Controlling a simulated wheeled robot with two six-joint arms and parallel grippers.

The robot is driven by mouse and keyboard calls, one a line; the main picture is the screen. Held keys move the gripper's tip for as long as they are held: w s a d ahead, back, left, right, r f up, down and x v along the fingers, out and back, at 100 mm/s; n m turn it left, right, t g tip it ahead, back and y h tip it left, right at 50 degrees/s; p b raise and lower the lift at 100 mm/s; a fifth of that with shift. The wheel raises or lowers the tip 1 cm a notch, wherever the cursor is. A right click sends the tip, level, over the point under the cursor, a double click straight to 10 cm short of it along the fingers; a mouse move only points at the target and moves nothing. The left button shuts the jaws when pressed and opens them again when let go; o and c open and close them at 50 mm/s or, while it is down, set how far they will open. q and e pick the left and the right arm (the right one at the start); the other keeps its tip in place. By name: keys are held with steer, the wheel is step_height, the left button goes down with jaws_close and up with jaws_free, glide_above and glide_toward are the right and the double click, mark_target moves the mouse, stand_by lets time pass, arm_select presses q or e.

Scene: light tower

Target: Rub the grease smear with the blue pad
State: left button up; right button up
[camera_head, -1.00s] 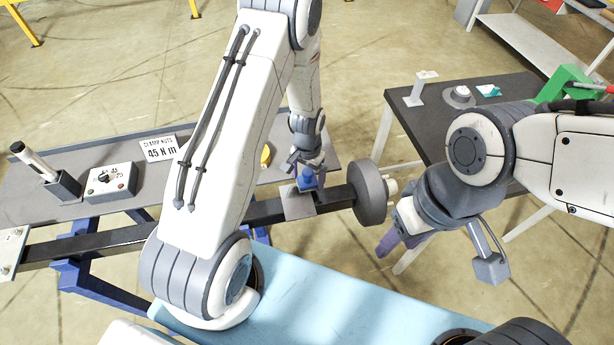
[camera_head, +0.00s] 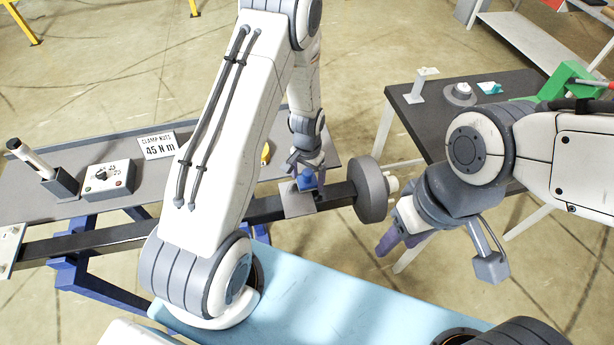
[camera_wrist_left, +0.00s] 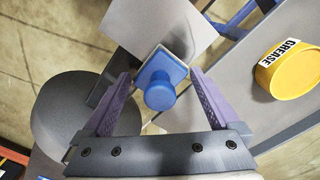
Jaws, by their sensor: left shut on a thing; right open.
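The blue pad (camera_wrist_left: 160,84) has a round knob on a square base and sits between the purple fingers of my left gripper (camera_wrist_left: 163,100). In the head view my left gripper (camera_head: 307,176) is shut on the blue pad (camera_head: 307,181), over the grey plate (camera_head: 296,203) on the dark beam. In the left wrist view the pad lies at the near corner of this grey plate (camera_wrist_left: 165,30); whether it touches cannot be told. My right gripper (camera_head: 396,238) is open and empty, right of the beam's round end.
A yellow grease tin (camera_wrist_left: 287,75) stands on the grey bench near the left gripper. The dark beam (camera_head: 100,240) ends in a thick round disc (camera_head: 371,190). A control box (camera_head: 108,180) and a torque sign (camera_head: 157,146) are on the bench. A dark table (camera_head: 420,115) stands right.

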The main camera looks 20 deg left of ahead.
mark_target(281, 191)
arm_select(q)
steer(key=shift+f, duration=0.25)
steer(key=shift+s+a+r, duration=0.1)
steer(key=shift+s+a, duration=0.45)
steer(key=shift+a, duration=0.25)
steer(key=shift+s+a+r, duration=0.1)
steer(key=shift+s+a, duration=0.4)
steer(key=shift+a, duration=0.25)
steer(key=shift+s+a+f, duration=0.1)
steer(key=shift+s+a, duration=0.5)
steer(key=shift+a, duration=0.25)
steer(key=shift+s+a+f, duration=0.1)
steer(key=shift+s+a, duration=0.45)
steer(key=shift+a, duration=0.25)
steer(key=shift+r, duration=0.1)
